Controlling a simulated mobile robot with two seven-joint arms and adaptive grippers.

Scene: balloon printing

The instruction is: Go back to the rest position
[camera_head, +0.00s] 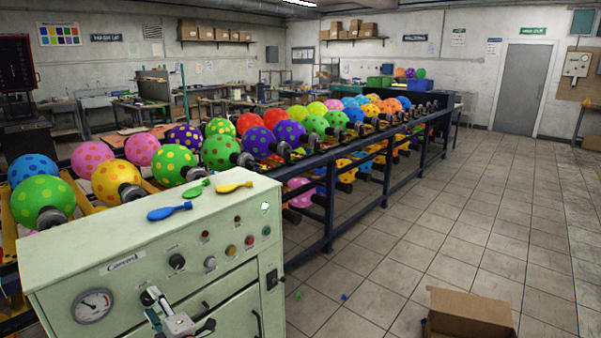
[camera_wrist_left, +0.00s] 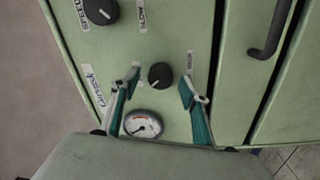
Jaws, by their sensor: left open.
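My left gripper (camera_head: 180,322) is open and empty in front of the pale green machine (camera_head: 105,235), at the bottom of the head view. In the left wrist view, its two fingers (camera_wrist_left: 159,84) stand apart, with a black knob (camera_wrist_left: 160,75) showing between the tips. I cannot tell whether they touch it. The knob also shows in the head view (camera_head: 149,296), just beyond the gripper. A round gauge (camera_wrist_left: 143,124) shows between the fingers, lower down. My right gripper is not in view.
Flat balloons, blue (camera_head: 168,211), green (camera_head: 196,189) and yellow (camera_head: 234,187), lie on the machine's top. A rack (camera_head: 330,200) of spotted balloons runs behind it. An open cardboard box (camera_head: 468,313) sits on the floor at lower right. The tiled floor (camera_head: 450,210) is mostly clear.

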